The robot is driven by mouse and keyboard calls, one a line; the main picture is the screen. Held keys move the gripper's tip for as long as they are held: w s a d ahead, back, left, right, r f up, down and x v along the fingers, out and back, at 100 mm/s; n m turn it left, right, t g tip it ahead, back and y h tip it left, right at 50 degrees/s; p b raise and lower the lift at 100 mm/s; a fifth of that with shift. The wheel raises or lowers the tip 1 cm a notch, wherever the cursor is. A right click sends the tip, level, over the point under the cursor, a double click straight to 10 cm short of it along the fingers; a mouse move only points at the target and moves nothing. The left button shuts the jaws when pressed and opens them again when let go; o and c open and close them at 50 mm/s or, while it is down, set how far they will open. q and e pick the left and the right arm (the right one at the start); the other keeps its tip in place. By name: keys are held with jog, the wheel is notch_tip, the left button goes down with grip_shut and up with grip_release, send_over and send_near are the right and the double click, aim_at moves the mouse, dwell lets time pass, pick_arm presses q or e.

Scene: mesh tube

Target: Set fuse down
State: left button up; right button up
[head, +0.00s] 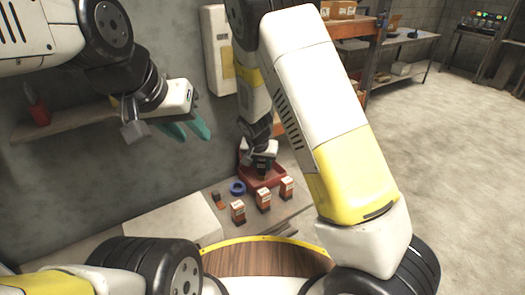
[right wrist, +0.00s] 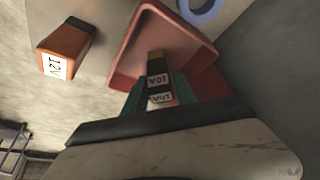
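A fuse (right wrist: 157,66) with a dark body and white labels reading upside down like "10A" shows in the right wrist view. It sits between the teal fingers of my right gripper (right wrist: 160,98), which look closed against its sides. The fuse is over or inside a red tray (right wrist: 128,48); whether it touches the tray floor I cannot tell. In the head view my right gripper (head: 262,165) is down at the red tray (head: 247,181), and the fuse is hard to make out there. My left gripper (head: 190,131) is open and empty, raised near the wall.
Several orange-and-white boxes (head: 263,199) stand in front of the tray; one (right wrist: 66,48) reads "12V" in the right wrist view. A blue ring (head: 237,188) lies left of the tray. A wall shelf (head: 65,122) holds a red object (head: 38,113).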

jog(key=shift+o, duration=1.1)
jog(key=shift+r, duration=0.15)
jog(key=d+v, duration=0.1)
jog(key=v, duration=1.1)
jog(key=s+d+r+n+y, duration=0.1)
jog(key=s+d+r, duration=0.6)
jog(key=s+r, duration=0.2)
jog(key=s+d+r+n+t+y, duration=0.1)
jog(key=s+d+r+y, duration=0.1)
jog(key=s+d+r, duration=0.5)
jog(key=s+r, duration=0.2)
jog(key=s, duration=0.3)
jog(key=shift+d+n+t, duration=0.3)
jog(key=shift+n, duration=0.1)
jog(key=shift+r, duration=0.15)
